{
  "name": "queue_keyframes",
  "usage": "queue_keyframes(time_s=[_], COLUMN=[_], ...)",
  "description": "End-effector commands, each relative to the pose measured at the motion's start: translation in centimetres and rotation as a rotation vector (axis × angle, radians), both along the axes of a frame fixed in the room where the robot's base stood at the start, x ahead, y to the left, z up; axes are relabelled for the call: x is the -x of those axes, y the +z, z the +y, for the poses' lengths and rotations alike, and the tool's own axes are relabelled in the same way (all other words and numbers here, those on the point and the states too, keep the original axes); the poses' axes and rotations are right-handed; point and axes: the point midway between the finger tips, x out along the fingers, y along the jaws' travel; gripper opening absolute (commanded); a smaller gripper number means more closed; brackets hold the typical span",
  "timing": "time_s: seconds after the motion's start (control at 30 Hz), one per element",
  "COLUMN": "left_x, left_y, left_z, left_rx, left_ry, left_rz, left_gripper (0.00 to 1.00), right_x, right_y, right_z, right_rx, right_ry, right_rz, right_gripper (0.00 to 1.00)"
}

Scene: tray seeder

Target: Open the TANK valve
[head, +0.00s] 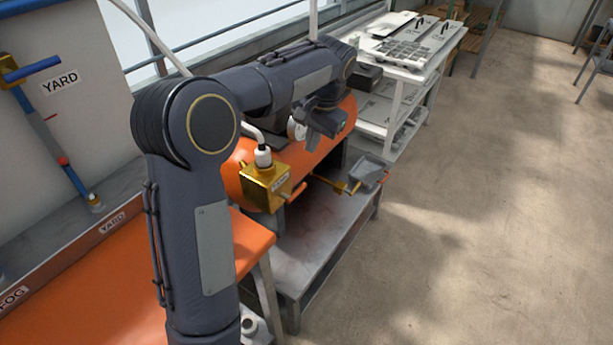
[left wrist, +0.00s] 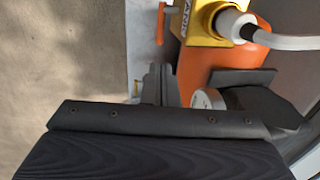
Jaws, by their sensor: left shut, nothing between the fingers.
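The TANK valve (head: 265,187) is a brass block with a label, at the front end of the orange tank (head: 325,148). A white hose enters its top. Its orange handle (head: 297,192) sticks out to the right. In the left wrist view, the brass block (left wrist: 205,25) is at the top and the orange handle (left wrist: 160,23) is left of it. My left gripper (head: 328,122) is beyond the valve, beside the tank and near a round gauge. Its fingers (left wrist: 160,85) are shut and empty, apart from the handle. My right gripper is not in view.
The tank stands on a grey low bench (head: 310,255). A brass fitting and a small grey pan (head: 370,173) are at the bench's right side. White shelves with trays (head: 415,45) stand behind. A YARD valve (head: 45,130) is on the left wall. The floor at right is clear.

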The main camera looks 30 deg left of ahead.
Motion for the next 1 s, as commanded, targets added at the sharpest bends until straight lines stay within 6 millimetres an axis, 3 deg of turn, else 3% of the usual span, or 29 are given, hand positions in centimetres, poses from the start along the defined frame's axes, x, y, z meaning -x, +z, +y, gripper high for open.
queue_keyframes(time_s=[0.17,0.7,1.0], left_x=[0.0,-0.1,-0.2], left_y=[-1.6,-11.9,-13.7], left_z=[0.3,2.3,2.7], left_rx=[0.001,0.001,0.001], left_ry=[0.001,0.001,0.0], left_rz=[0.003,0.003,0.0], left_gripper=[0.0,0.0,0.0], right_x=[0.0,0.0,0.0], right_y=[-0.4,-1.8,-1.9], right_z=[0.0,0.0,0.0], right_rx=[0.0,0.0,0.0], right_ry=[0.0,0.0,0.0], right_rz=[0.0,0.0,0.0], right_gripper=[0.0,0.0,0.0])
